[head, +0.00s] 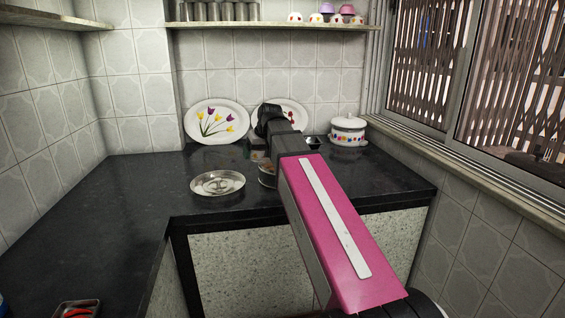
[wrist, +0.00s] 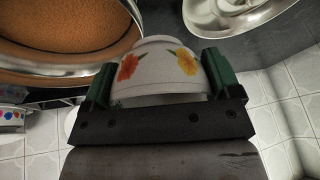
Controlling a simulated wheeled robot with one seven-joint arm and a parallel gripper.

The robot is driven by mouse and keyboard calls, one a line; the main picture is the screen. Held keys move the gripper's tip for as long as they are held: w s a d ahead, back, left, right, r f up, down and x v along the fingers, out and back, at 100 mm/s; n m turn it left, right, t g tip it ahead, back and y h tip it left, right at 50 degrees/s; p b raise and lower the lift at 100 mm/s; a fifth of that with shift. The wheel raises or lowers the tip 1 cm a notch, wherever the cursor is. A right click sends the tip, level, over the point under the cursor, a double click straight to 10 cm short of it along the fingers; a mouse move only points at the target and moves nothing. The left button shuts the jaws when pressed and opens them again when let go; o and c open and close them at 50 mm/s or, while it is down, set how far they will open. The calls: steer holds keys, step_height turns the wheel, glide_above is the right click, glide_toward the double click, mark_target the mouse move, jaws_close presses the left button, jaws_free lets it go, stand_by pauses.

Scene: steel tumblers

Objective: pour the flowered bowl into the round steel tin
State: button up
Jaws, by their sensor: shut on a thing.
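The flowered bowl (wrist: 152,72), white with red and orange flowers, is in the wrist view between the two green fingers of my gripper (wrist: 158,78). My gripper is shut on it. I see its outer side; its inside and contents are hidden. The round steel tin (wrist: 70,68), with orange-brown contents, is at upper left in the wrist view, close beside the bowl. In the head view the tin (head: 266,180) stands on the dark counter, mostly hidden behind my arm. The bowl cannot be made out clearly there.
A shiny steel dish (head: 217,183) lies on the counter left of the tin. A tulip plate (head: 216,121) and another plate (head: 293,115) lean on the back wall. A white lidded pot (head: 347,130) stands at right. The left counter (head: 100,215) is largely clear.

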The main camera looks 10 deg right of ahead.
steer(key=shift+d+r+y, duration=0.1)
steer(key=shift+d+y, duration=0.2)
steer(key=shift+y, duration=0.1)
steer(key=shift+w+d+f+m+y, duration=0.15)
steer(key=shift+d+y, duration=0.3)
steer(key=shift+y, duration=0.05)
steer(key=shift+w+d+f+m+y, duration=0.1)
steer(key=shift+d+f+m+y, duration=0.05)
steer(key=shift+d+y, duration=0.35)
steer(key=shift+w+d+f+g+y, duration=0.1)
steer(key=shift+d+f+g+y, duration=0.15)
steer(key=shift+d+g+y, duration=0.25)
steer(key=shift+d+y, duration=0.1)
steer(key=shift+y, duration=0.2)
